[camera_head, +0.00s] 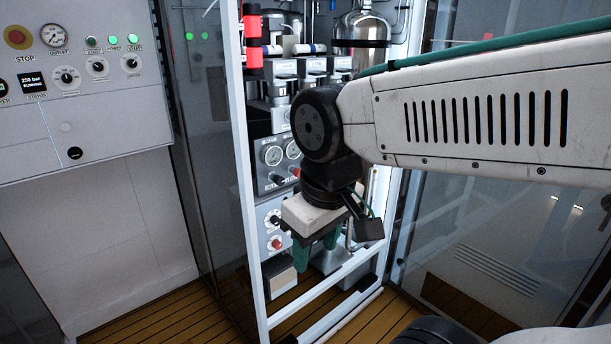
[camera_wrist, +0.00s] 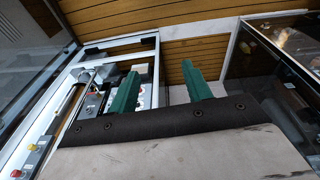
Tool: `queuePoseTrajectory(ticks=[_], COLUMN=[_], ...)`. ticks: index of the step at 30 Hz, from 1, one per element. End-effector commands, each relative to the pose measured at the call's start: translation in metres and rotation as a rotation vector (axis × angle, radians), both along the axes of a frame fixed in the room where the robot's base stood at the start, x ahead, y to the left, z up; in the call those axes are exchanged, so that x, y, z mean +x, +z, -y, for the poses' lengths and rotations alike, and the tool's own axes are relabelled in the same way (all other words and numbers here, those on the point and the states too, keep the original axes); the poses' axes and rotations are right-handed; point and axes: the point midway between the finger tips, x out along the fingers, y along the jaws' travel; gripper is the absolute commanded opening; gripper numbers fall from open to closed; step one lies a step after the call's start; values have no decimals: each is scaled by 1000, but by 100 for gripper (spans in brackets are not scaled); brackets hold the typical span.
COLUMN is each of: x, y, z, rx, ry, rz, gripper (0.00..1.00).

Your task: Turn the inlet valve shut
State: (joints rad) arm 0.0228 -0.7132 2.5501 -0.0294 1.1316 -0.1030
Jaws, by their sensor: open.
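My gripper (camera_head: 316,252) hangs in front of the open cabinet in the head view, with its green fingers pointing down. Inside the cabinet, behind and left of my gripper, are a grey gauge panel (camera_head: 280,156) with a red knob (camera_head: 295,171) and a lower panel with another red knob (camera_head: 277,243). I cannot tell which control is the inlet valve; no label there is legible. My gripper touches no knob that I can see, and my arm hides part of the cabinet.
A white frame post (camera_head: 245,180) and lower rail (camera_head: 330,296) edge the cabinet opening. A control panel (camera_head: 70,65) with a red stop button stands at the left. Glass doors (camera_head: 205,150) flank the cabinet. Plank floor (camera_head: 165,325) shows below. A metal cylinder (camera_head: 362,30) stands inside.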

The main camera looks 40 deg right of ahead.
Motion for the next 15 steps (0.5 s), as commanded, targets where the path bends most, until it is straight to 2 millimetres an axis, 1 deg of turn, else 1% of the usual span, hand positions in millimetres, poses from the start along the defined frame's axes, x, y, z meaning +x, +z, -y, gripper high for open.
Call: queuePoseTrajectory(ticks=[1,2,3,5,6,8,9,11,12,15], x=[19,33,54,88,112,147,169,200,219,262], y=[-4,-5,-9,-13,-17,-23,-27,-34,-38,-52], z=[8,15,25,43,56,77,90,109,121,148], rx=[-31,-58,-101,-183,-247,-351,-424,-538,-617,-823], ry=[55,102,175,305,401,550,652,806,907,1151], rz=[28,54,91,151,188,239,269,308,331,377], gripper=[49,49,49,49,49,49,49,49,49,49])
